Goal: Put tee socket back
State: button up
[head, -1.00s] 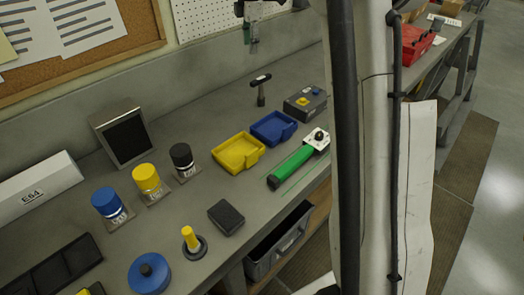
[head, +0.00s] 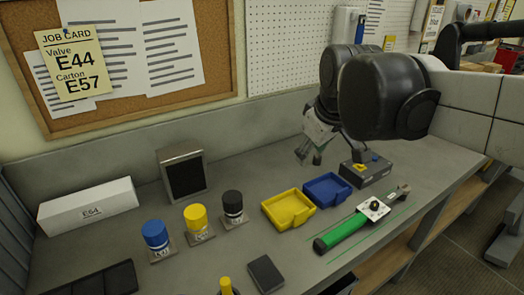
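My gripper (head: 309,156) points down over the back of the bench, left of the grey box. Its fingers are small and partly in shadow, so I cannot tell whether they are open or hold anything. I cannot make out a tee socket for certain. The small T-shaped tool with a black top, seen standing at the back of the bench earlier, does not show clearly now. My gripper is in about that area and may hide it.
A grey box (head: 376,176) with a yellow part stands right of blue (head: 327,203) and yellow (head: 289,222) trays. Blue (head: 155,235), yellow (head: 196,217) and black (head: 232,203) capped jars stand left. A job card (head: 75,65) reads Valve E44, Carton E57.

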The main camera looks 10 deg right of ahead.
jog(key=s+a+f+m+t, duration=0.1)
jog(key=s+a+f+m, duration=0.2)
jog(key=s+f+m, duration=0.2)
jog(key=s+f, duration=0.3)
jog(key=s, duration=0.4)
jog(key=shift+t, duration=0.4)
jog(key=shift+f, duration=0.15)
notch_tip(320, 180, down, 8)
jog(key=b, duration=0.8)
